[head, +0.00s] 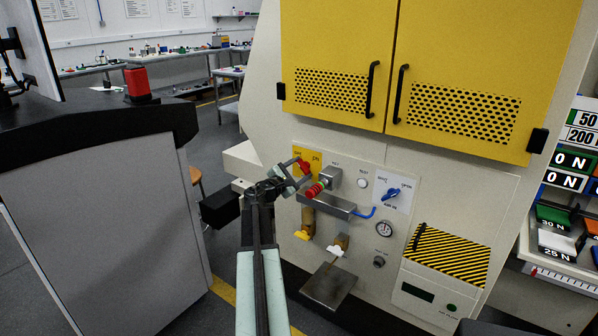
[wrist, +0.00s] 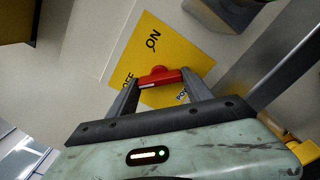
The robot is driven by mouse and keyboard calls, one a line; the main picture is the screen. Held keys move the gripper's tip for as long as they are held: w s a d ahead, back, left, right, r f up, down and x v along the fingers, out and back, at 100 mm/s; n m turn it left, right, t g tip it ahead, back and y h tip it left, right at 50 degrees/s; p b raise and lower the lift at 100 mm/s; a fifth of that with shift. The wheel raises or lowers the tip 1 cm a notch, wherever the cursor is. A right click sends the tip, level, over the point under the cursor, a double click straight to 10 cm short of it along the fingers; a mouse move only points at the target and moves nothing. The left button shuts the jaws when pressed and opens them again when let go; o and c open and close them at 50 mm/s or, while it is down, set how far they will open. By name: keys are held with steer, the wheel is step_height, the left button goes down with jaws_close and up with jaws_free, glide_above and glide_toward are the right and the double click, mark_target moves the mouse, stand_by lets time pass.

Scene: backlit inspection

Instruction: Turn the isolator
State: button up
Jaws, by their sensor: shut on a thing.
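The isolator is a red handle (wrist: 162,75) on a yellow plate (wrist: 152,45) marked ON and OFF in the wrist view. One end of its bar lies beside the OFF mark; ON is off to its side. In the head view the red handle (head: 304,166) shows on the yellow plate (head: 311,173) at the panel's upper left. My gripper (wrist: 160,82) has one finger at each end of the red bar and is shut on it. In the head view my gripper (head: 297,177) reaches up to the plate, hiding part of it.
Right of the isolator are a grey box (head: 331,178), a red coiled part (head: 314,191) and a blue knob (head: 391,194). A metal shelf (head: 328,206) juts out just below. A dark-topped cabinet (head: 95,215) stands left, with open floor between.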

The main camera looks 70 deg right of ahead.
steer(key=o, duration=1.4)
steer(key=shift+w, duration=0.15)
steer(key=shift+c, duration=0.2)
steer(key=shift+a, duration=0.25)
steer(key=v, duration=0.7)
steer(key=shift+a, duration=0.15)
steer(key=shift+w, duration=0.1)
